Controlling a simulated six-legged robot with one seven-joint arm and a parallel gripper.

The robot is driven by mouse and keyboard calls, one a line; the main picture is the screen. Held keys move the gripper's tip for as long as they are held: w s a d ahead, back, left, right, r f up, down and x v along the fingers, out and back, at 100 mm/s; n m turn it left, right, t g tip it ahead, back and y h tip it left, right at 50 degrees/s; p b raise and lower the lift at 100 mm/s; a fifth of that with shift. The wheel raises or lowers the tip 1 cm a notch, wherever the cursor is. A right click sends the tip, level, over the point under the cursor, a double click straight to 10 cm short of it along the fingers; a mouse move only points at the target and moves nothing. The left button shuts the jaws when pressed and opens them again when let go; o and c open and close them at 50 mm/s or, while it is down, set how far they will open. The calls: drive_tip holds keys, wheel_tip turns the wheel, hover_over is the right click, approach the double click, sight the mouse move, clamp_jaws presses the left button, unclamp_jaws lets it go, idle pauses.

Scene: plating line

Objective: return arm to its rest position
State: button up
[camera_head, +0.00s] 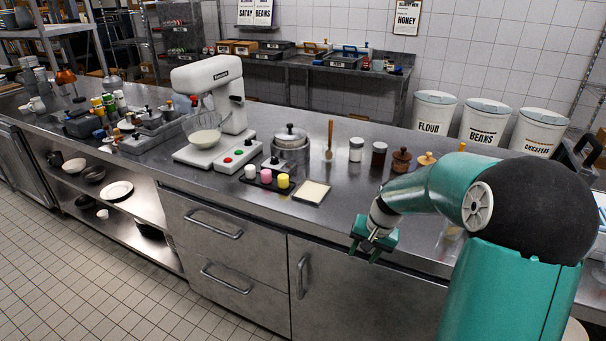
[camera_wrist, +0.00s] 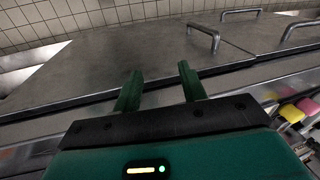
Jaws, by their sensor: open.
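My teal arm bends over the right end of the steel counter (camera_head: 230,185). My gripper (camera_head: 366,258) hangs by the counter's front edge, in front of the cabinet door (camera_head: 345,300). In the wrist view my gripper (camera_wrist: 160,85) shows two green fingers apart with nothing between them. Beyond the fingers the wrist view shows the cabinet front (camera_wrist: 130,55) and the tiled floor (camera_wrist: 60,20).
A small tray holds white, pink and yellow items (camera_head: 283,181). A pale square board (camera_head: 311,192) lies beside it. A white stand mixer (camera_head: 215,100), a pot (camera_head: 290,145), jars (camera_head: 379,154) and a wooden spoon (camera_head: 329,140) stand behind. Floor (camera_head: 80,280) in front is clear.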

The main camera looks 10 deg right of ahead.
drive_tip(key=s+a+r+n+t+h, duration=0.1)
drive_tip(key=s+a+r+n, duration=0.2)
drive_tip(key=s+a+r, duration=0.4)
drive_tip(key=s+a+r+n+t+h, duration=0.1)
drive_tip(key=s+a+r+n+t, duration=0.1)
drive_tip(key=s+a+r, duration=0.6)
drive_tip(key=s+r+n, duration=0.1)
drive_tip(key=s+r, duration=0.2)
drive_tip(key=s, duration=0.4)
drive_tip(key=shift+s+a+n+t, duration=0.15)
drive_tip(key=shift+s+n+t, duration=0.05)
drive_tip(key=shift+n+t, duration=0.1)
